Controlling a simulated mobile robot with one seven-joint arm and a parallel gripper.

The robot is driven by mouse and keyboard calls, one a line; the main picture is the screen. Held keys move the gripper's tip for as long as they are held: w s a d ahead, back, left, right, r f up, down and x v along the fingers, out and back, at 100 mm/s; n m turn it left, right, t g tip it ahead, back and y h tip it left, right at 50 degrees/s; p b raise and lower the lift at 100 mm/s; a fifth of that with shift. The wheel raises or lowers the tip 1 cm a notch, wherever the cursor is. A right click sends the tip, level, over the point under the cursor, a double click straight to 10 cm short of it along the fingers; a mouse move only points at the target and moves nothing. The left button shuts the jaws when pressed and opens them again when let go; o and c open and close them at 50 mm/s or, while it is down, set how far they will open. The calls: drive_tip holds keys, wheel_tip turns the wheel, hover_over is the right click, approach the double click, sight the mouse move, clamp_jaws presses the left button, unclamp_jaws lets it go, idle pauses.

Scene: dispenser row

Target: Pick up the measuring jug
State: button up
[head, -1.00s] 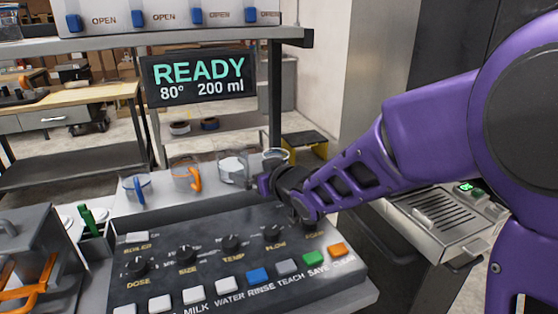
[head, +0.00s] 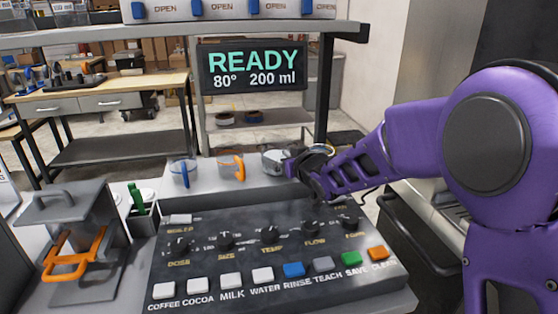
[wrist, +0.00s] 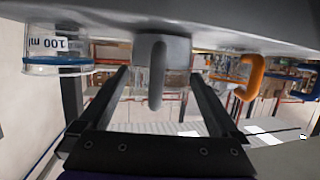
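Several clear vessels stand in a row behind the control panel. A grey-handled jug (head: 272,163) stands third from the left. Its grey handle (wrist: 157,75) fills the middle of the wrist view. A clear vessel marked 100 ml (wrist: 52,48), with a blue ring, is beside it; its rim (head: 320,149) shows behind my gripper in the head view. I cannot tell for sure which is the measuring jug. My gripper (wrist: 158,78) is open, with its fingers on either side of the grey handle in the picture. Contact is not visible. In the head view my gripper (head: 298,170) partly covers both vessels.
An orange-handled jug (head: 231,167) and a blue-handled jug (head: 184,172) stand to the left. The button panel (head: 270,250) lies in front, below my arm. The display (head: 252,67) and upper shelf (head: 60,40) are behind and above. A grey device with an orange handle (head: 70,250) is at left.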

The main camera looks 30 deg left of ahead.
drive_tip(key=c, duration=1.2)
drive_tip(key=shift+r, duration=0.15)
